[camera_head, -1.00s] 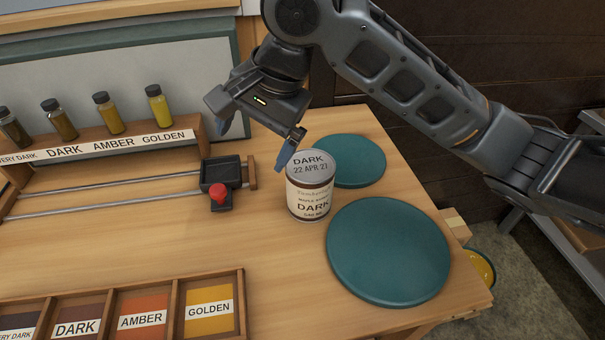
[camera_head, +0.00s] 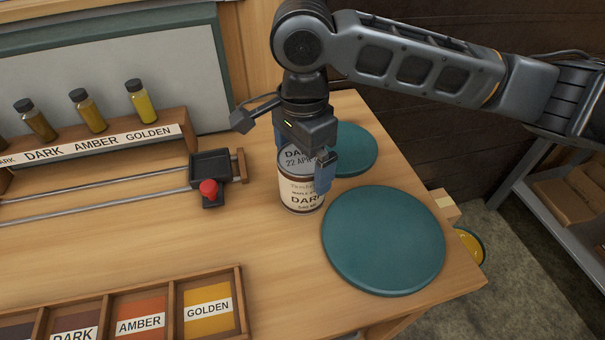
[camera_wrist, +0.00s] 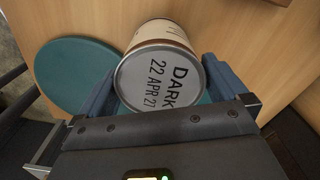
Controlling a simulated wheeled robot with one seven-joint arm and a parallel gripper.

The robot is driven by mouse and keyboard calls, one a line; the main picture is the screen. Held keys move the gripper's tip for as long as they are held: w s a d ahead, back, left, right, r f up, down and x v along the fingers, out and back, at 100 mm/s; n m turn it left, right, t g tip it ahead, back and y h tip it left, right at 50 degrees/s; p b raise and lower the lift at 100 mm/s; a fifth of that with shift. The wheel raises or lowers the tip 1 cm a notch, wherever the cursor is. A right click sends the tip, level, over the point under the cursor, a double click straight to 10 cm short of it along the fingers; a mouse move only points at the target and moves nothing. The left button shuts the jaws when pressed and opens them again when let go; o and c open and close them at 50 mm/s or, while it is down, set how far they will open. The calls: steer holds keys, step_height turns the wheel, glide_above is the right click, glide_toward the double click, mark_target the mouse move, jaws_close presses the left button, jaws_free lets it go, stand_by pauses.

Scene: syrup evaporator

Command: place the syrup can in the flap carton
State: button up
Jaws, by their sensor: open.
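The syrup can (camera_head: 300,190), cream and brown with a grey lid reading DARK 22 APR 27, stands upright on the wooden table. My gripper (camera_head: 301,170) points down over it, with a blue finger on either side of its upper part. In the wrist view the can (camera_wrist: 160,75) lies between the two open fingers of my gripper (camera_wrist: 165,90); whether either finger touches it I cannot tell. The gripper hides part of the lid in the head view. No flap carton can be made out for certain.
Two teal round discs, a large one (camera_head: 384,240) and a smaller one (camera_head: 352,150), lie right of and behind the can. A slider with a red knob (camera_head: 208,188) is to its left. A labelled colour tray (camera_head: 240,305) lies in front. A shelf (camera_head: 575,190) stands far right.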

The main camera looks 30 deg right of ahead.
steer(key=shift+f, duration=1.1)
steer(key=c, duration=1.3)
steer(key=shift+r, duration=0.2)
steer(key=shift+c, duration=1.4)
